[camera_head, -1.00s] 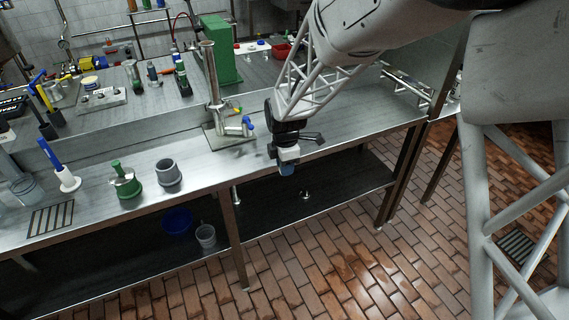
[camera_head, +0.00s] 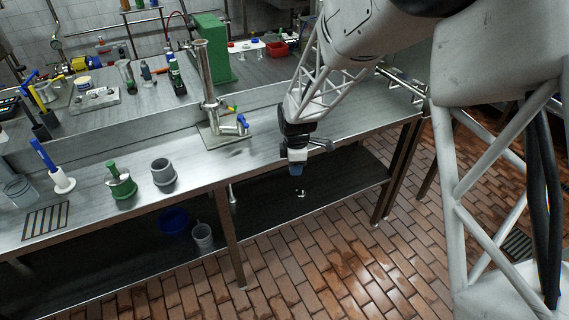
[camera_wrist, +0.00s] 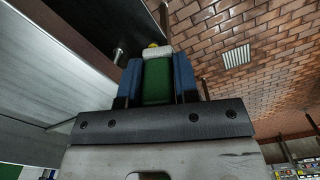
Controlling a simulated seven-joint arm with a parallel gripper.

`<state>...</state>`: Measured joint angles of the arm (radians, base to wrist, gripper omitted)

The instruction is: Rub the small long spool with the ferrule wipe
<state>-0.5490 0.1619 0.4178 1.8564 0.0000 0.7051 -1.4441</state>
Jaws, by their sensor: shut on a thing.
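My gripper (camera_head: 297,170) hangs in front of the bench's front edge, pointing down. In the wrist view its two blue fingers (camera_wrist: 157,82) are shut on a green block with a white end and a small yellow spot, which I take to be the ferrule wipe (camera_wrist: 156,74). I cannot tell for certain which thing is the small long spool; several metal pipe pieces (camera_head: 402,85) lie at the bench's right end, partly behind my arm. My gripper touches none of them.
An upright metal pipe with a blue-handled valve (camera_head: 212,95) stands on the steel bench (camera_head: 270,130). A grey cup (camera_head: 163,172), a green-based holder (camera_head: 121,182) and a blue-handled brush (camera_head: 56,170) stand at left. The bench front right of the upright pipe is mostly clear.

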